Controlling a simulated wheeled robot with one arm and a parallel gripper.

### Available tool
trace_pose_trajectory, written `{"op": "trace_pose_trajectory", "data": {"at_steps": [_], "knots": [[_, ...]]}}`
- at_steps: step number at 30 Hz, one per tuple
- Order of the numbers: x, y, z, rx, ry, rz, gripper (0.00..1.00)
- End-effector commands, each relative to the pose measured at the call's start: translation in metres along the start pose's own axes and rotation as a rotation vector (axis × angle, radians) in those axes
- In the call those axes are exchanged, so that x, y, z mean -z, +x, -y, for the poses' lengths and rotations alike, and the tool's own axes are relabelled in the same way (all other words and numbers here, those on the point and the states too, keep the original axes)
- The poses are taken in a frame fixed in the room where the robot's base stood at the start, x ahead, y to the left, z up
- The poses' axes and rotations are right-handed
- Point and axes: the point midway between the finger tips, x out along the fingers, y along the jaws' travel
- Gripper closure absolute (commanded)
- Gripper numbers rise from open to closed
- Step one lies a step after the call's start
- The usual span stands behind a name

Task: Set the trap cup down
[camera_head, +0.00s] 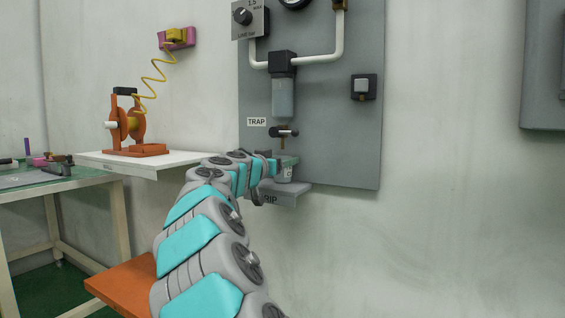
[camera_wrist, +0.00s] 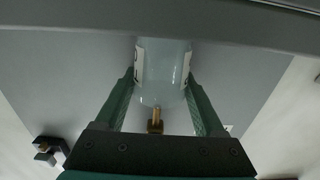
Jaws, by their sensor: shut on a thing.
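The trap cup (camera_wrist: 163,75) is a clear, pale cup with white label patches. My gripper (camera_wrist: 160,92) is shut on it, with one green finger on each side in the wrist view. In the head view the cup (camera_head: 284,173) shows at the end of my arm, upright, just over the grey drip shelf (camera_head: 291,195). The wrist view looks upside down, and the shelf (camera_wrist: 70,28) is the grey band at its top. The cup's base is at or very near the shelf; I cannot tell whether they touch. The brass drain outlet (camera_wrist: 155,122) is close to the cup's rim.
Above the cup on the grey wall panel (camera_head: 345,140) are a drain valve (camera_head: 284,132) and the trap bowl (camera_head: 283,98). A white shelf (camera_head: 150,163) with an orange reel (camera_head: 135,130) stands left of my arm. A workbench (camera_head: 60,182) is at far left.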

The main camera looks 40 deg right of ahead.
Motion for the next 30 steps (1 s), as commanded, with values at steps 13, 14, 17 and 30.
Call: {"op": "trace_pose_trajectory", "data": {"at_steps": [13, 14, 17, 30], "knots": [[-0.0024, -0.0002, -0.0003, -0.001, 0.001, 0.000, 0.14], [-0.0023, -0.0002, -0.0003, -0.001, 0.001, 0.000, 0.11], [-0.0023, -0.0002, -0.0003, -0.001, 0.001, 0.000, 0.00], [0.0006, -0.0095, 0.0003, 0.000, -0.001, 0.000, 0.00]]}}
